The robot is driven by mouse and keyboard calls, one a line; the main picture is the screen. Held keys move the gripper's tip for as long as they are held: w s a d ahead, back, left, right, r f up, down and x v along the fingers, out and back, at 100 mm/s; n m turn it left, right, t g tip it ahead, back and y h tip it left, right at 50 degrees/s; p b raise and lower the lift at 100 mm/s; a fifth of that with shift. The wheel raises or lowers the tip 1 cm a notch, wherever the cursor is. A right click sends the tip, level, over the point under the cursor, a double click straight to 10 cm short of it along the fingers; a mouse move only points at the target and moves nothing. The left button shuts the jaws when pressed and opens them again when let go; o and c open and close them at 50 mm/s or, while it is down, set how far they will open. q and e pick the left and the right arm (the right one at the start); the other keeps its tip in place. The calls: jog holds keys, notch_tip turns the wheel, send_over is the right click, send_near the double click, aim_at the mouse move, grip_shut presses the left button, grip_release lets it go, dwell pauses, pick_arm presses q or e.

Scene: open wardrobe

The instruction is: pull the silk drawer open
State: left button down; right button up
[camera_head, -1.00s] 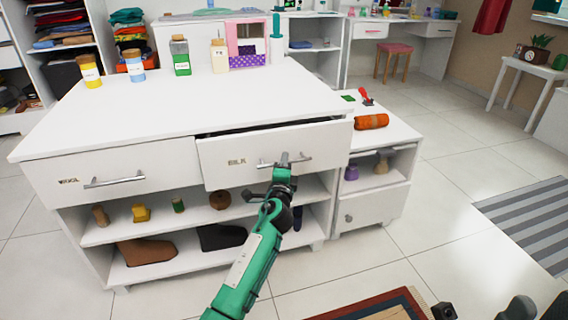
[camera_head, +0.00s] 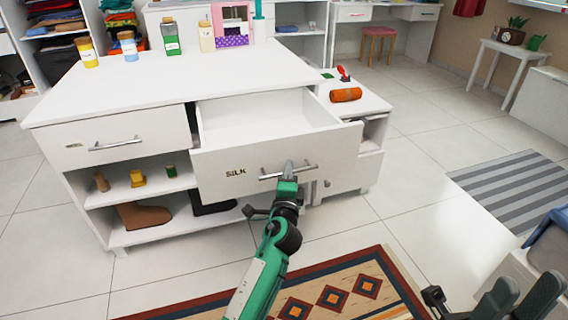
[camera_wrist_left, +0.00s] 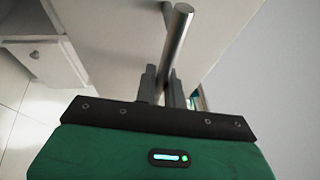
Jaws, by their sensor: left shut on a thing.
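The silk drawer (camera_head: 225,176) is white with a dark "SILK" label and stands well out from the white cabinet (camera_head: 180,85). Its inside looks empty where I can see it. My left gripper (camera_head: 288,170) is shut on the drawer's metal bar handle (camera_head: 268,176). In the left wrist view the handle (camera_wrist_left: 178,40) passes between the two fingers of the gripper (camera_wrist_left: 165,85). My right gripper (camera_head: 500,300) shows at the lower right corner, away from the cabinet; its jaw state is unclear.
A shut drawer (camera_head: 70,143) with its own bar handle is to the left. Bottles and a dollhouse-like box (camera_head: 232,28) stand on the cabinet top. A low side unit (camera_head: 372,105) holds an orange roll (camera_head: 345,95). A patterned rug (camera_head: 335,285) covers the floor in front.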

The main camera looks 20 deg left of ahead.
pick_arm(q)
jog(key=shift+s+d, duration=0.15)
jog(key=shift+s, duration=0.1)
jog(key=c, duration=1.8)
grip_release()
jog(key=shift+o, duration=0.2)
jog(key=v, duration=1.3)
jog(key=shift+s+f, duration=0.2)
jog(key=shift+s, duration=0.15)
jog(key=shift+d, duration=0.1)
